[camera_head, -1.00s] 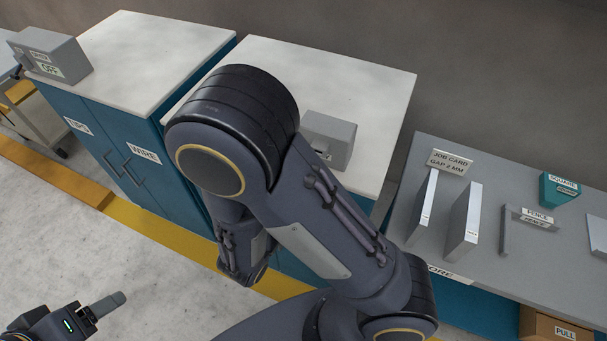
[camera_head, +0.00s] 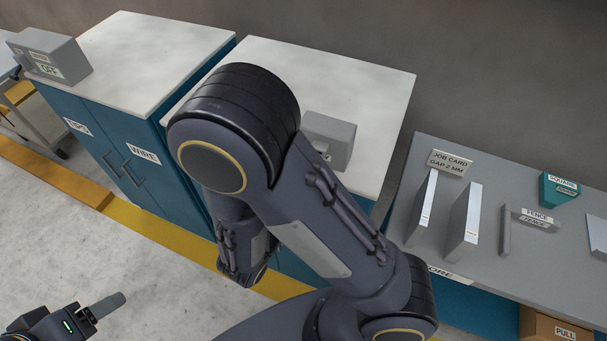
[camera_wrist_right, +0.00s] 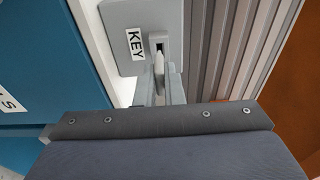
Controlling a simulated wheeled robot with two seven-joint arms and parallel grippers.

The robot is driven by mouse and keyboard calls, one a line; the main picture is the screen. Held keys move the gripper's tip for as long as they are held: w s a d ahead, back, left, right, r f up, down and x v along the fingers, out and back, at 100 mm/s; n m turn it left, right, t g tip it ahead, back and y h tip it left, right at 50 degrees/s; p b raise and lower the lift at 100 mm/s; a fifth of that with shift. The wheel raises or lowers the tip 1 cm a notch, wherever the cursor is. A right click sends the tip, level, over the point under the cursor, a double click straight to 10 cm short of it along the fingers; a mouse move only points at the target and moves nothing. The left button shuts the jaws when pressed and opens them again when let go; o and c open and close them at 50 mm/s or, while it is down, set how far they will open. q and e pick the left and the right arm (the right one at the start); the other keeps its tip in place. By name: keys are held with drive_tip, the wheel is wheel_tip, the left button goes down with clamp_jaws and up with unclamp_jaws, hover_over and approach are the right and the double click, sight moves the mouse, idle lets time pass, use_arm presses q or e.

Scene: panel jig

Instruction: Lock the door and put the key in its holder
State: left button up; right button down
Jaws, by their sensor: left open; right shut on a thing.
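In the right wrist view, a grey plate labelled KEY (camera_wrist_right: 118,28) has a dark upright slot. My right gripper (camera_wrist_right: 160,88) is just in front of this plate, its two grey fingers shut on a small pale piece, seemingly the key (camera_wrist_right: 158,62). The key's tip is at the slot; I cannot tell whether it is inside. Most of the key is hidden between the fingers. In the head view, my large right arm hides the right gripper. My left gripper (camera_head: 106,304) is at the lower left, open and empty above the floor. Blue cabinet doors (camera_head: 112,160) with labels and handles appear shut.
A grey box (camera_head: 330,140) sits on the middle white-topped cabinet, and another box (camera_head: 48,55) on the left one. A grey bench (camera_head: 430,270) at right holds upright panels, a job card, a fence and a square. Pale floor (camera_head: 100,240) in front is clear.

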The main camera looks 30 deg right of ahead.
drive_tip(key=shift+x, duration=1.65)
drive_tip(key=c, duration=1.5)
unclamp_jaws()
drive_tip(key=shift+w+a, duration=0.1)
drive_tip(key=shift+w, duration=0.05)
drive_tip(key=shift+o, duration=0.2)
drive_tip(key=shift+a, duration=0.1)
drive_tip(key=b+v, duration=0.1)
drive_tip(key=v, duration=0.6)
drive_tip(key=shift+s+a+b, duration=0.25)
drive_tip(key=shift+a+b, duration=0.05)
